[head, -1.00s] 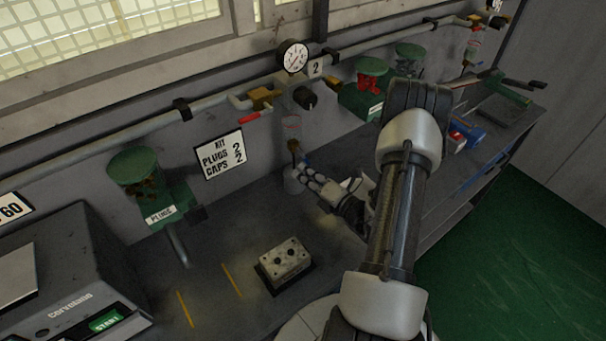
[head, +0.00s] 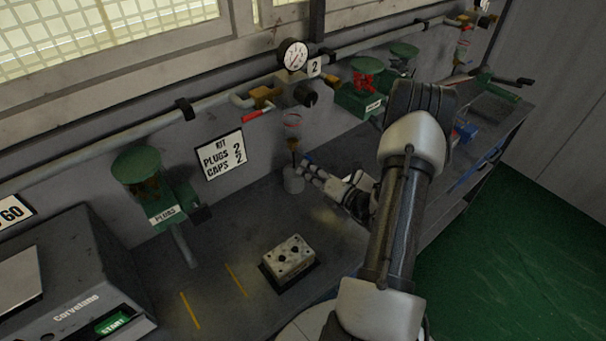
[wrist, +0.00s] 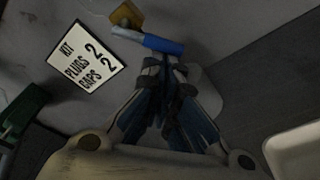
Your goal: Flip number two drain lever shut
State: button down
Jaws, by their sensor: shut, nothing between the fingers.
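The number two station carries a round gauge and a "2" plate (head: 315,67). Below it hangs a clear bowl with a small brass drain valve (head: 293,145). The blue drain lever (head: 307,159) sticks out to the right of this valve. In the wrist view the blue lever (wrist: 163,44) lies nearly crosswise, beside the brass body (wrist: 127,15). My gripper (head: 308,171) is shut and empty, its tips (wrist: 165,66) at the lever's near edge. I cannot tell whether they touch it. The fingers hide what lies behind them.
A grey cup (head: 293,180) stands under the drain, close to my fingertips. A red-handled lever (head: 257,113) and a black knob (head: 305,97) are above. A kit sign (head: 221,155) is on the wall. A block with holes (head: 289,257) sits on the bench in front.

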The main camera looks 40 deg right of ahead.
aim_at(312, 160)
jog(key=d+n+b, duration=0.1)
jog(key=n, duration=0.1)
jog(key=d+r+n+h+b, duration=0.1)
jog(key=d+n, duration=0.1)
jog(key=n, duration=0.2)
jog(key=d+r+n+b, duration=0.1)
jog(key=n, duration=0.1)
jog(key=shift+s+d+r+g+h+b, duration=0.1)
jog(key=shift+d+r+g+h+b, duration=0.15)
jog(key=shift+r+g+h+b, duration=0.05)
jog(key=shift+r, duration=0.15)
dwell(0.3)
dwell(0.4)
